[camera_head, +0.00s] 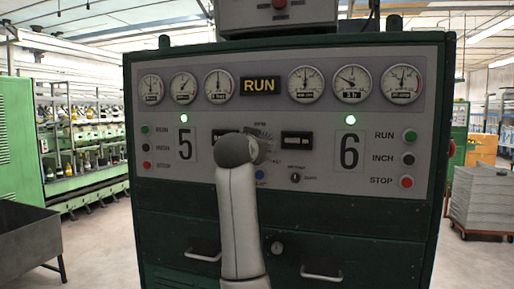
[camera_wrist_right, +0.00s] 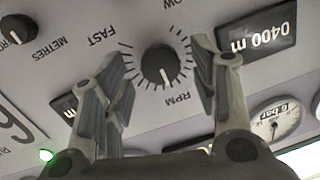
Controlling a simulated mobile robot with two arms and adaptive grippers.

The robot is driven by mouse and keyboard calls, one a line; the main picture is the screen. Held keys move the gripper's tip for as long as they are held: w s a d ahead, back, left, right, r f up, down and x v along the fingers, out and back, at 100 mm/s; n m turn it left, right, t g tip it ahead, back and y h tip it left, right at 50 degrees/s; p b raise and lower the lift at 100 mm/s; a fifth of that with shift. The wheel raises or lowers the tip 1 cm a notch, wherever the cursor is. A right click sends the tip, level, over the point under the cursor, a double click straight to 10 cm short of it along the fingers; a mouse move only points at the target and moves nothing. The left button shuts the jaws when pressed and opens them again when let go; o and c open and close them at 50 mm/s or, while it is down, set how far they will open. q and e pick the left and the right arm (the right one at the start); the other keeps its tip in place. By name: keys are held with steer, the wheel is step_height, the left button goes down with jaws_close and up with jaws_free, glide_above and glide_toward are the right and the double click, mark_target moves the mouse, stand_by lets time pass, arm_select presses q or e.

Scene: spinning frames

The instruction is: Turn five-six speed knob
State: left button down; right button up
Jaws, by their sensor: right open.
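The speed knob (camera_wrist_right: 162,65) is a round black knob with a white pointer line, on a dial marked SLOW, FAST and RPM. It shows in the right wrist view, which is upside down. My right gripper (camera_wrist_right: 158,52) is open, with its fingers on either side of the knob. In the head view my right arm covers the knob and most of the gripper. The panel (camera_head: 322,179) has a large 5 (camera_head: 185,142) and a large 6 (camera_head: 349,152). My left gripper is not in view.
A second black knob (camera_wrist_right: 18,28), marked METRES, and a counter reading 0400 m (camera_wrist_right: 255,38) are close by. Run, inch and stop buttons line both panel sides, with gauges (camera_head: 306,85) above. Drawer handles (camera_head: 321,273) stick out below. A grey bin (camera_head: 30,240) stands left.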

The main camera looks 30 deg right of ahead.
steer(key=f+v, duration=0.1)
steer(key=v, duration=1)
steer(key=shift+r, duration=0.45)
steer(key=shift+a, duration=0.1)
